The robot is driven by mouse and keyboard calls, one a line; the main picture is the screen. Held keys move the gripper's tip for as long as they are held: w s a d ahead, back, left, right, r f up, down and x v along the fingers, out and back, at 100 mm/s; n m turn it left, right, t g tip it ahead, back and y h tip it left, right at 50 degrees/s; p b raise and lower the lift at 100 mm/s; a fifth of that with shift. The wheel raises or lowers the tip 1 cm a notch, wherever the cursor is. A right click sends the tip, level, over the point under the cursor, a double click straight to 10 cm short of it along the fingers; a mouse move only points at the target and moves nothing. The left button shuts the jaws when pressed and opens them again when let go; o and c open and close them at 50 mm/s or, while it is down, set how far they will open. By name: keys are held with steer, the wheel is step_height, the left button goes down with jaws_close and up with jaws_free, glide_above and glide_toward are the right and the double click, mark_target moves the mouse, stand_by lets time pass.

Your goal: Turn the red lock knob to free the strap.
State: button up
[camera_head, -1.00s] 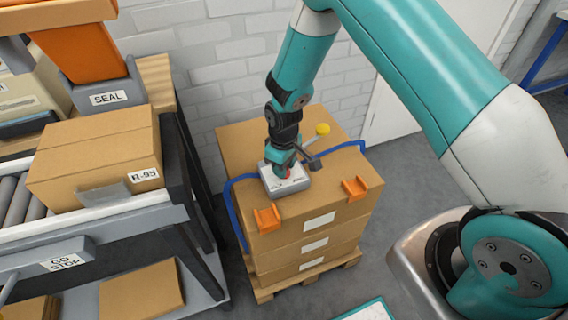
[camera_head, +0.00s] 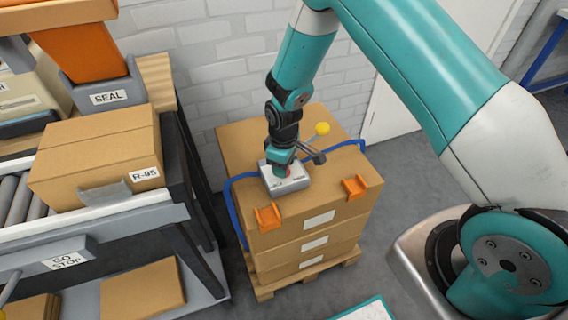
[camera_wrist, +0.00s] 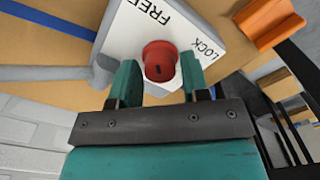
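The red lock knob (camera_wrist: 160,61) stands on a white plate (camera_wrist: 127,36) marked FREE and LOCK, with a dark mark on its face. In the wrist view my gripper (camera_wrist: 161,78) has one teal finger on each side of the knob, close against it, and looks shut on it. In the head view my gripper (camera_head: 282,167) points down at the plate on top of the stacked boxes, and only a bit of red shows. The blue strap (camera_head: 231,198) runs over the box top and down its near left side.
Two orange brackets (camera_head: 267,217) (camera_head: 355,186) sit on the front edge of the top box (camera_head: 240,135). A yellow ball on a lever (camera_head: 322,128) stands behind my gripper. A roller bench with a carton (camera_head: 95,160) is at the left.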

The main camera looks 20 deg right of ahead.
steer(key=shift+o, duration=1)
step_height(320, 180, up, 17)
steer(key=shift+r+p, duration=0.2)
steer(key=shift+p, duration=0.25)
steer(key=shift+r, duration=0.1)
